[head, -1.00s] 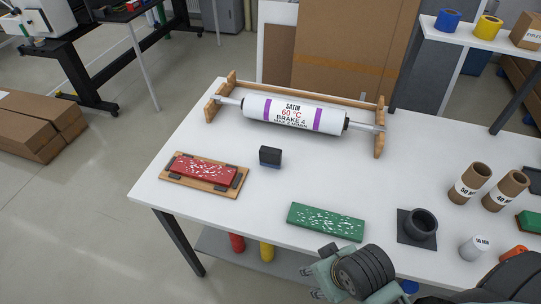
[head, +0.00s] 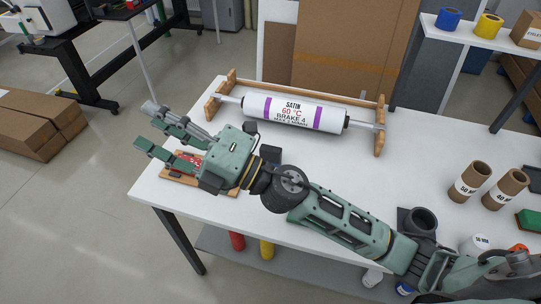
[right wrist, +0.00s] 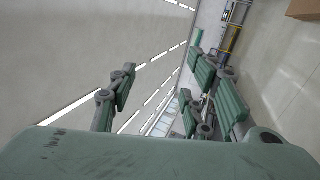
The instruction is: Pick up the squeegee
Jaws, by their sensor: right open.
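A small dark block with a bluish lower edge (head: 270,153), which looks like the squeegee, stands on the white table. My right forearm and wrist hide its lower part in the head view. My right gripper (head: 147,128) is open and empty, high above the table's left end, to the left of the block and pointing left away from it. In the right wrist view its fingers (right wrist: 162,85) are wide apart with nothing between them. That view shows no squeegee. My left gripper is not in view.
A white roller (head: 296,112) lies on a wooden stand at the back of the table (head: 190,110). A red plate (head: 188,163) on a wooden base is partly under my gripper. Cardboard tubes (head: 470,182) and a black ring holder (head: 420,221) stand at the right.

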